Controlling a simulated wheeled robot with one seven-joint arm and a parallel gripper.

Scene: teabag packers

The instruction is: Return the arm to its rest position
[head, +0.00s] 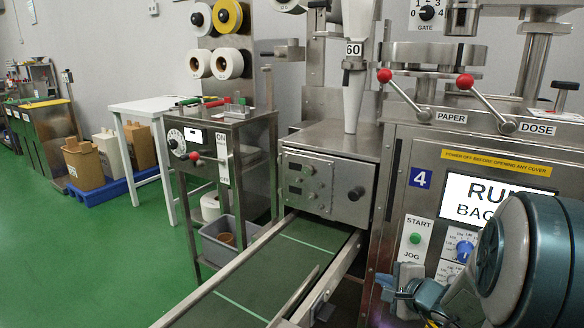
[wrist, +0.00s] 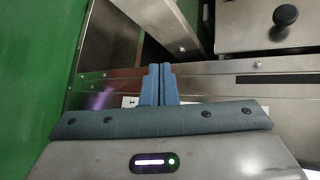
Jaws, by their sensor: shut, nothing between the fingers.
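My arm shows at the lower right of the head view, in front of the machine marked 4. My gripper (wrist: 160,70) shows in the wrist view, its two blue-grey fingers closed together with nothing between them. The fingertips lie over a metal rail or frame edge; I cannot tell how far above it they are. In the head view my gripper is at the bottom, near the START and JOG buttons, and partly hidden by the arm.
The control panel (head: 440,150) with red-knobbed levers and a RUN screen (head: 495,200) stands close to my arm. A green conveyor (head: 262,268) with metal rails runs toward the lower left. A steel cabinet (head: 225,150) stands behind. Green floor (head: 90,250) is open at left.

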